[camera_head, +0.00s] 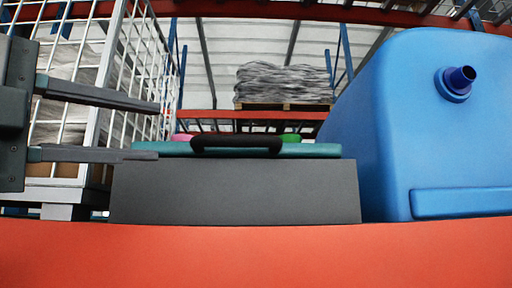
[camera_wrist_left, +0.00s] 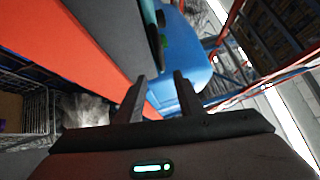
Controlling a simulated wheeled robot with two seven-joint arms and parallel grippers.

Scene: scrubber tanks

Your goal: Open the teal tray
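The teal tray (camera_head: 315,150) shows as a thin teal edge on top of a dark grey box (camera_head: 235,190), with a black handle (camera_head: 237,143) at its front. Its inside is hidden from this low angle. In the left wrist view a strip of the teal tray (camera_wrist_left: 148,12) shows at the top, beside the grey box (camera_wrist_left: 100,28). My left gripper (camera_head: 158,131) is open and empty, left of the handle and near the box's left end. Its two spread fingers also show in the left wrist view (camera_wrist_left: 160,85). My right gripper is out of view.
A large blue tank (camera_head: 400,120) with a spout stands right of the box. An orange-red beam (camera_head: 260,255) crosses the front. A white wire cage (camera_head: 125,60) stands at left, behind my gripper. Pink (camera_head: 182,137) and green (camera_head: 291,138) bits show behind the tray's edge.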

